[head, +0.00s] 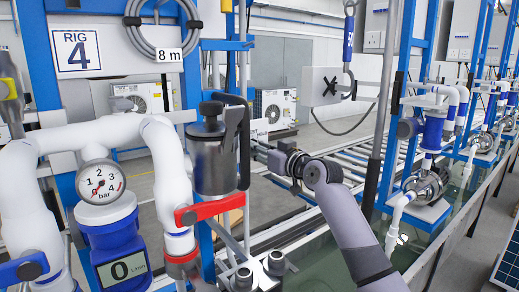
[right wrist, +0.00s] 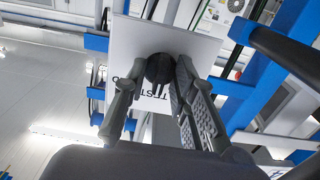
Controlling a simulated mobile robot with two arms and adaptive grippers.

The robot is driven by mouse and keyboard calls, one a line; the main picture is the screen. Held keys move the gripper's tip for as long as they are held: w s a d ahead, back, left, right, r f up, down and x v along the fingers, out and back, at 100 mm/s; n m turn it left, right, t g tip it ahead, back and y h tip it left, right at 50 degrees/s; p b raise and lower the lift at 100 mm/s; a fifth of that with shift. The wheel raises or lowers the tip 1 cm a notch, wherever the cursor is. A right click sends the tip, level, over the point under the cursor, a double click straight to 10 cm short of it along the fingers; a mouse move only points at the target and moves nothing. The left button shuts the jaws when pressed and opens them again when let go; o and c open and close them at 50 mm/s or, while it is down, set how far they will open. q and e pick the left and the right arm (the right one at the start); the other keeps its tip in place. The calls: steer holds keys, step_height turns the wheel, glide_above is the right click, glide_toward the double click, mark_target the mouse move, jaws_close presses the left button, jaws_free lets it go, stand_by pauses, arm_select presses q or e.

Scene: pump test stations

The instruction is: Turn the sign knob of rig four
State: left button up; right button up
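The sign of rig four shows in the right wrist view as a white plate (right wrist: 196,45) with part of the word "TEST" on it. Its dark round knob (right wrist: 160,70) stands out from the plate's middle. My right gripper (right wrist: 156,78) faces the plate; its fingers are apart, one on each side of the knob, with a visible gap at the left finger. Contact on the right cannot be told. In the head view my right gripper (head: 259,147) reaches left behind a grey cylinder, which hides most of the sign. My left gripper is not in view.
The grey cylinder (head: 213,160) with a black handle (head: 244,140) stands close to my right gripper. Blue frame posts, white pipes and a red lever (head: 209,209) are nearby. The "RIG 4" plate (head: 77,50) hangs at the upper left. A white box with a black cross handle (head: 325,86) is farther right.

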stand_by(0.3)
steer(key=v, duration=1.2)
